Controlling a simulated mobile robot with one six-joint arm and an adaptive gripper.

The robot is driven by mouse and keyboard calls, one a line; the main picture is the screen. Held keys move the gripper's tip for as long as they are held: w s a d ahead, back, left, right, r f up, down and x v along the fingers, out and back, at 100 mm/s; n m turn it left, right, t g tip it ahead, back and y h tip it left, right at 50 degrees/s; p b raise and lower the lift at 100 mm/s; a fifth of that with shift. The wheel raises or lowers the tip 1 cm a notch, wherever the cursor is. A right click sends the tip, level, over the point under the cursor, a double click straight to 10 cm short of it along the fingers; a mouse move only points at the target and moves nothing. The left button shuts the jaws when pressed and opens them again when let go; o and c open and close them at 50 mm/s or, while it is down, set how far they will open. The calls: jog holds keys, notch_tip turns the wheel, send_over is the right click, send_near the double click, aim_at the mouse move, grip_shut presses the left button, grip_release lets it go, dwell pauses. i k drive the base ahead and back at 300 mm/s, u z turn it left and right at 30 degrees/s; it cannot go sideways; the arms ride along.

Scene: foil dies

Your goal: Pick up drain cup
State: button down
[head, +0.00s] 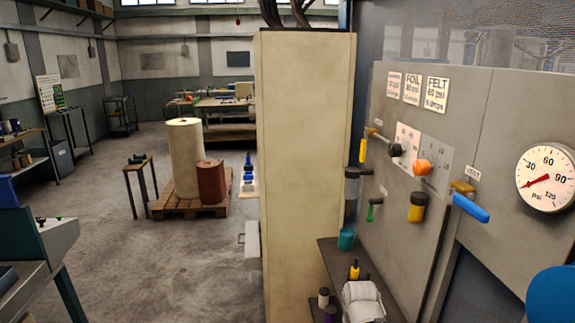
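A small teal cup (346,239), which looks like the drain cup, stands upright at the back of a dark shelf (333,262) under the grey machine panel. A clear cylindrical bowl (351,197) with a dark top is on the panel just above it. A green-handled valve (373,210) is to the right of that bowl. Nothing visible touches the cup.
A yellow-and-black bottle (355,270), small dark containers and a white crumpled item (363,300) share the shelf. A tall beige cabinet (306,170) stands left of the shelf. Levers and a pressure gauge (545,180) are on the panel.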

aim_at(346, 240)
jog(key=u, duration=0.45)
jog(key=i, duration=1.2)
jog(key=z, duration=1.15)
